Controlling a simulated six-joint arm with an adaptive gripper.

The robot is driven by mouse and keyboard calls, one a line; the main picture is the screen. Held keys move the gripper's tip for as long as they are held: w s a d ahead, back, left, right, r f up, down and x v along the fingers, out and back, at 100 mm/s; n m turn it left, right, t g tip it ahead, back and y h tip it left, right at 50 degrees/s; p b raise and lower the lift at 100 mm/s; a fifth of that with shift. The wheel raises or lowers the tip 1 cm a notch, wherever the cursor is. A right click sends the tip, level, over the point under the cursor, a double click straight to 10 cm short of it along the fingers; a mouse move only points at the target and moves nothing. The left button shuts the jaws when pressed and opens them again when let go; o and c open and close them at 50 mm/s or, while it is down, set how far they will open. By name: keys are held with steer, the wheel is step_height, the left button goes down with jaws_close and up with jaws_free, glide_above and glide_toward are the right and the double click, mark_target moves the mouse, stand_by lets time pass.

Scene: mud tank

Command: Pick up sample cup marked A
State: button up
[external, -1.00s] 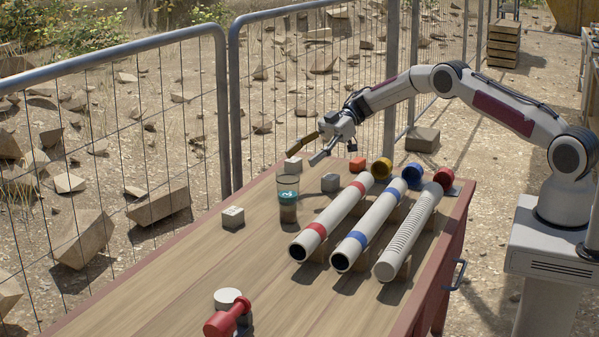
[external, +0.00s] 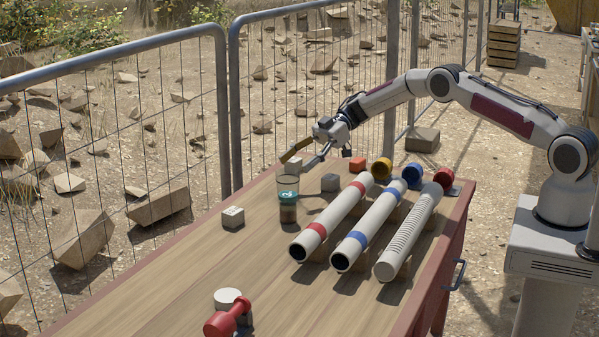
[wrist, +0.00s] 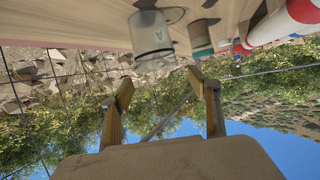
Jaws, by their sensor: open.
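One clear cup (external: 288,207) stands upright on the table in the external view, with a teal band, a pale mark too small to read and dark contents. My gripper (external: 298,163) is open and empty, above and behind this cup.
Three tubes (external: 334,216) lie to the right of the cup, with coloured caps (external: 412,174) behind them. Small blocks (external: 232,217) and a red-handled item (external: 228,317) are also on the table. A wire fence (external: 160,130) runs along the left. The table's front middle is clear.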

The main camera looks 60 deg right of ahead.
mark_target(279, 179)
steer(key=shift+a+f, duration=0.1)
steer(key=shift+w+a+f, duration=0.35)
steer(key=shift+a+f, duration=0.25)
steer(key=shift+a, duration=0.15)
steer(key=shift+w+a+f, duration=0.35)
steer(key=shift+a+f, duration=0.25)
steer(key=shift+a, duration=0.1)
steer(key=shift+w+a+f, duration=0.2)
steer(key=shift+a, duration=0.25)
steer(key=c, duration=1.1)
